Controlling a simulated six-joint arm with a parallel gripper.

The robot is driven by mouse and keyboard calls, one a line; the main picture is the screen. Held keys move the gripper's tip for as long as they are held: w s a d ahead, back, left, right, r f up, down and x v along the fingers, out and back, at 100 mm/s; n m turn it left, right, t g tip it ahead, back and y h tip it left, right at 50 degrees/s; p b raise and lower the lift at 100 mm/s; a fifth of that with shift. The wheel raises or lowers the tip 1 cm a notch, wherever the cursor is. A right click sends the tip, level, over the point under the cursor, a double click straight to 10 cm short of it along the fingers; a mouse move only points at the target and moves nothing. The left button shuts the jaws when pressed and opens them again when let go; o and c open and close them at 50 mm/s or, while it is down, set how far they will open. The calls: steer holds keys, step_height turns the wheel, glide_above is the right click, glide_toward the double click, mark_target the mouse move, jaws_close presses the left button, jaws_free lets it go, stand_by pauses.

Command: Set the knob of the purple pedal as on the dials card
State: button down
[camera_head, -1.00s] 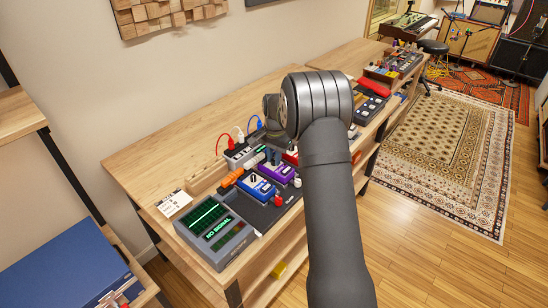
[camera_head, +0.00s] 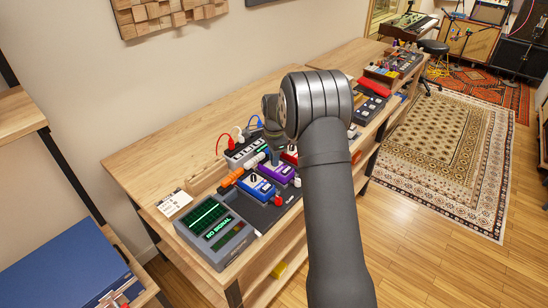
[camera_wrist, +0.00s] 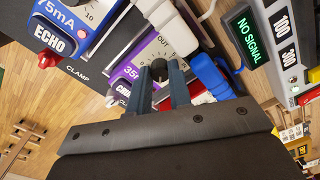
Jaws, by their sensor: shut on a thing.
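The purple pedal (camera_head: 278,174) sits on the dark board on the bench, to the right of a blue pedal. In the wrist view the purple pedal (camera_wrist: 133,73) shows a white dial face (camera_wrist: 172,47) with tick marks around its knob. My gripper (camera_wrist: 159,68) is shut on the dark knob (camera_wrist: 159,73), with one finger on each side of it. The knob's pointer is hidden between the fingers. In the head view my gripper (camera_head: 273,157) reaches down over this pedal. The dials card (camera_head: 174,203) lies on the bench at the left, and its marks are too small to read.
A blue pedal (camera_head: 257,186) stands close on the left, labelled ECHO in the wrist view. A meter box (camera_head: 214,228) with a green screen is at the bench's near end. A power strip (camera_head: 242,154) with cables is behind. Bare wood (camera_head: 185,155) is clear behind the card.

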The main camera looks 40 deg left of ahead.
steer(key=shift+f, duration=0.1)
stand_by(0.3)
steer(key=c, duration=1.3)
jaws_free()
